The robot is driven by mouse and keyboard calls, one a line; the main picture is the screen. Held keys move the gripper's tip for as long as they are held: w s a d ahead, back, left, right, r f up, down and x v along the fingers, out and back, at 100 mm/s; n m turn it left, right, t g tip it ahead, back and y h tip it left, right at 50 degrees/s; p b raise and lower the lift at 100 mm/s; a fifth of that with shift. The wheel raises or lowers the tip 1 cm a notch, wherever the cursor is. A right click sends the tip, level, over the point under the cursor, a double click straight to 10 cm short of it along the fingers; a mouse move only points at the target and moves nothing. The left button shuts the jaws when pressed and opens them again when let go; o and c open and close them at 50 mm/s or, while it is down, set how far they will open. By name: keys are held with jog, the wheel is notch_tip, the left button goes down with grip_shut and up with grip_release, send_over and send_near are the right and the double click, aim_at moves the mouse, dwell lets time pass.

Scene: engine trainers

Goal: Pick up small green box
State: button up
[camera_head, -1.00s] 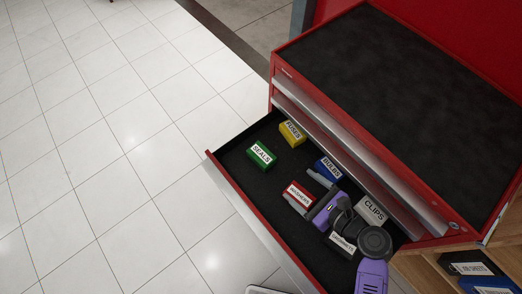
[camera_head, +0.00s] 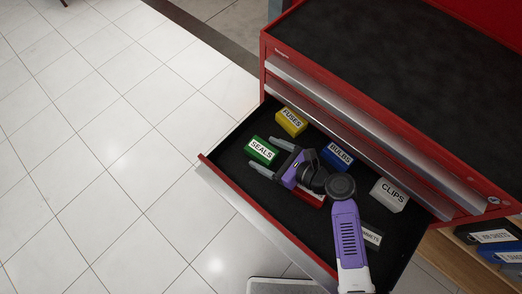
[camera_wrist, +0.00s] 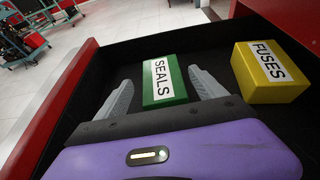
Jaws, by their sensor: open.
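The small green box (camera_head: 262,150), labelled SEALS, lies in the open drawer near its left end. My gripper (camera_head: 266,156) is open, with its two grey fingers pointing at the green box from the right. In the wrist view the green box (camera_wrist: 164,82) shows ahead, between the lines of the two fingers, close to the right fingertip. My gripper (camera_wrist: 158,86) holds nothing. I cannot tell whether a finger touches the box.
A yellow FUSES box (camera_head: 291,122) stands just behind the green one. A blue BULBS box (camera_head: 338,156) and a grey CLIPS box (camera_head: 389,194) lie further right. A red box is mostly hidden under my arm. The red drawer wall (camera_head: 222,180) borders the near side.

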aim_at(255, 146)
jog(key=shift+x, duration=2.85)
jog(key=shift+d, duration=0.15)
jog(key=c, duration=1.5)
jog(key=shift+r, duration=0.1)
jog(key=shift+c, duration=0.2)
